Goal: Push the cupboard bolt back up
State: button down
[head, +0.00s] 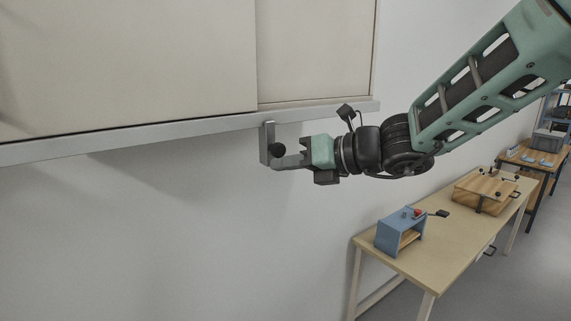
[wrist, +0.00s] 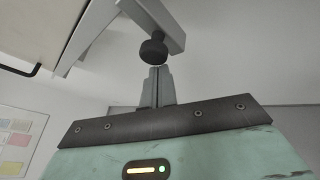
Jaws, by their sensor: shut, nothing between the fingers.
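The cupboard (head: 130,60) hangs on the wall with its pale sliding doors and a grey bottom rail. A grey bracket (head: 265,145) hangs from the rail, with the bolt's round black knob (head: 277,150) on it. The knob also shows in the wrist view (wrist: 153,50), under the grey bracket (wrist: 150,15). My gripper (head: 278,164) is shut and empty, its fingertips just under the knob. In the wrist view the closed fingers (wrist: 157,72) end right at the knob's lower edge; I cannot tell whether they touch it. The bolt's upper end is hidden.
A wooden table (head: 440,250) stands below at the right, with a blue box (head: 400,230) and a wooden board (head: 485,190) on it. Another table with a grey bin (head: 548,139) is farther back. The wall below the cupboard is clear.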

jog(key=shift+r, duration=0.1)
notch_tip(320, 180, up, 6)
jog(key=p, duration=0.2)
jog(key=shift+f+p, duration=0.25)
jog(key=shift+p, duration=0.05)
